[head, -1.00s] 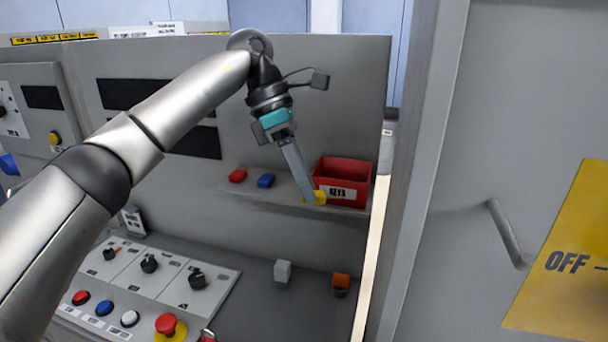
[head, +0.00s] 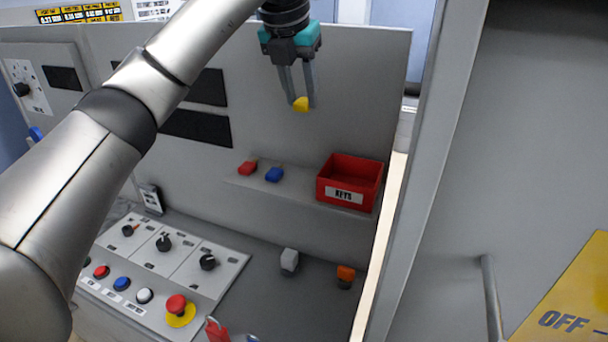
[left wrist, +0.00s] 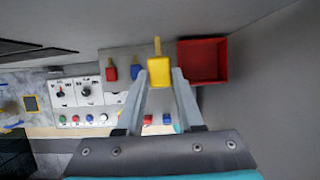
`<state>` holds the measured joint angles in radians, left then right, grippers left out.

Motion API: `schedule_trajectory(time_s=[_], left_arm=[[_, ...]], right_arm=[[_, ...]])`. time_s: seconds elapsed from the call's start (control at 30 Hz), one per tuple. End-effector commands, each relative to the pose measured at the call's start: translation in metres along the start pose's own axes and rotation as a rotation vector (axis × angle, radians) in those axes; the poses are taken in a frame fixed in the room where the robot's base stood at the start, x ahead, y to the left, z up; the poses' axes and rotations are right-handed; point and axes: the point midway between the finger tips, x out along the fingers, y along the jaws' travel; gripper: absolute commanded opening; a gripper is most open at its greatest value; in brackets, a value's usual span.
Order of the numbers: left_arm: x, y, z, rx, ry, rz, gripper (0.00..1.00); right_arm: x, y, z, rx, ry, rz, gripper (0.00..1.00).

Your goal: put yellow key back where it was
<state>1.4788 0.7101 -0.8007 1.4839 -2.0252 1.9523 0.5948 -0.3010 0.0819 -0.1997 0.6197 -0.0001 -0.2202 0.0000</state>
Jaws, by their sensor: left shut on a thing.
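My left gripper (head: 299,98) is shut on the yellow key (head: 301,104) and holds it in the air, above the shelf. In the left wrist view the yellow key (left wrist: 160,70) sits between the fingertips (left wrist: 160,82). The shelf (head: 303,190) carries a red key (head: 247,168), a blue key (head: 274,174) and a red bin labelled KEYS (head: 348,197). There is a bare stretch of shelf between the blue key and the bin. The inside of the bin looks empty in the left wrist view (left wrist: 203,62). My right gripper is not in view.
Below the shelf is a console with knobs (head: 164,243), coloured buttons and a red mushroom button (head: 177,305). A grey cabinet wall (head: 440,150) rises close on the right.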

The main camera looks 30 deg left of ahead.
Motion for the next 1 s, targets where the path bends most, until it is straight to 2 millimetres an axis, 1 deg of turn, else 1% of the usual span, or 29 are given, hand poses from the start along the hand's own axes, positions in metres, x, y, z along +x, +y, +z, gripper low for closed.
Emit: schedule_trajectory(time_s=[0.03,0.3,0.4,0.5,0.77,0.9,1.0], left_arm=[[0.014,0.001,-0.006,0.0,0.004,0.001,0.0],[0.073,0.0,-0.032,0.001,0.005,0.0,0.0],[0.093,0.0,-0.04,0.001,0.004,0.0,0.0],[0.107,0.0,-0.046,0.002,0.003,-0.002,0.0],[0.125,0.0,-0.053,0.003,0.001,-0.002,0.0],[0.144,0.0,-0.062,0.003,0.004,-0.001,0.0],[0.151,0.0,-0.065,0.003,0.0,-0.002,0.0]], right_arm=[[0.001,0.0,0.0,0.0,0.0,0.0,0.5],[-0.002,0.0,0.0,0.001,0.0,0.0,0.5],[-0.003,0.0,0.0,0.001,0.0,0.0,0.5],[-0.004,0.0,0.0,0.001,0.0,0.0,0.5],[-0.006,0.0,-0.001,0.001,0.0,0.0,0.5],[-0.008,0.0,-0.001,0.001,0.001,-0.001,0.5],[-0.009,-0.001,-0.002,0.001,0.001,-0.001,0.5]])
